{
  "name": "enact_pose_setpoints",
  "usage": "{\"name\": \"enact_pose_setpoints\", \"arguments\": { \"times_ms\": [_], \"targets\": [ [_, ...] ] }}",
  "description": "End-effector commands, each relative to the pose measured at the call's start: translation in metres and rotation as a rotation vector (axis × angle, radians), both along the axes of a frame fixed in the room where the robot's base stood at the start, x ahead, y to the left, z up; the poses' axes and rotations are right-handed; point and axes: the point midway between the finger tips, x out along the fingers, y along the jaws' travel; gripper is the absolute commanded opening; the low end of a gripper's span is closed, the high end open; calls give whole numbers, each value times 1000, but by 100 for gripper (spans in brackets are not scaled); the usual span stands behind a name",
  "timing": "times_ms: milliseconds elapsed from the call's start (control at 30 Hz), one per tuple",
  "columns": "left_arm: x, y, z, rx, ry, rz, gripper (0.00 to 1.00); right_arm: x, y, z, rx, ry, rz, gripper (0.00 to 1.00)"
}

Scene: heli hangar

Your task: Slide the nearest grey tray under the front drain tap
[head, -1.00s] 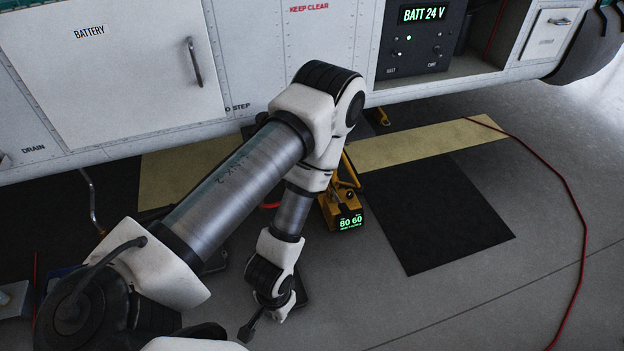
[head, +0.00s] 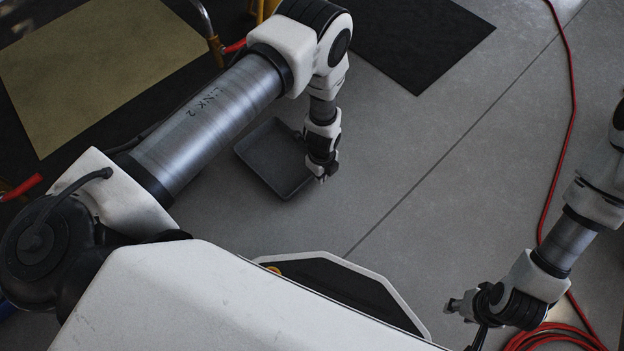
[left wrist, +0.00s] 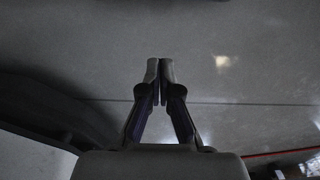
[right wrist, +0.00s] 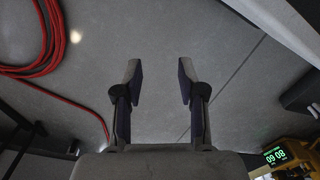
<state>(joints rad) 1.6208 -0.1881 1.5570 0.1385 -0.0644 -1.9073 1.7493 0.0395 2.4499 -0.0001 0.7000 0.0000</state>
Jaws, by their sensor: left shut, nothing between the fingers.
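The grey tray (head: 262,172) is a shallow square pan on the floor in the head view. My left forearm covers part of its right side. My left gripper (head: 323,178) points down at the tray's right edge; I cannot tell whether it touches. The left wrist view shows its fingers (left wrist: 160,72) shut with nothing between them. My right gripper (head: 464,318) is low at the right, apart from the tray. Its fingers (right wrist: 160,78) are open and empty in the right wrist view. A bent metal pipe (head: 206,22) shows at the top; I cannot tell whether it is the front drain tap.
A red cable (head: 571,110) runs down the right and coils (head: 560,338) near my right gripper. A black mat (head: 415,40) and a cream patch (head: 100,70) lie further back. A yellow unit with a green display (right wrist: 277,153) shows in the right wrist view. The middle floor is clear.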

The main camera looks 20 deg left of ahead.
Motion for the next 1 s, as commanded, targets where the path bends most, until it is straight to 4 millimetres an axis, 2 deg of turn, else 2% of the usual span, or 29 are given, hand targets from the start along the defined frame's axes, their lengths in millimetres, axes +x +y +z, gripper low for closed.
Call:
{"name": "enact_pose_setpoints", "arguments": {
  "times_ms": [167, 600, 800, 1000],
  "targets": [
    [2, -1, -16, -1, -1, -19, 0, 1, 0, -15, 0, -2, -1, 40],
    [1, -1, -112, 0, -1, -16, 0, 4, -2, -105, -1, -10, -14, 40],
    [14, 30, -104, 1, -1, -12, 0, 10, -2, -121, -5, -27, -6, 40],
    [17, 36, -99, 0, -1, -15, 0, 12, -2, -122, -5, -32, -3, 40]
  ]
}}
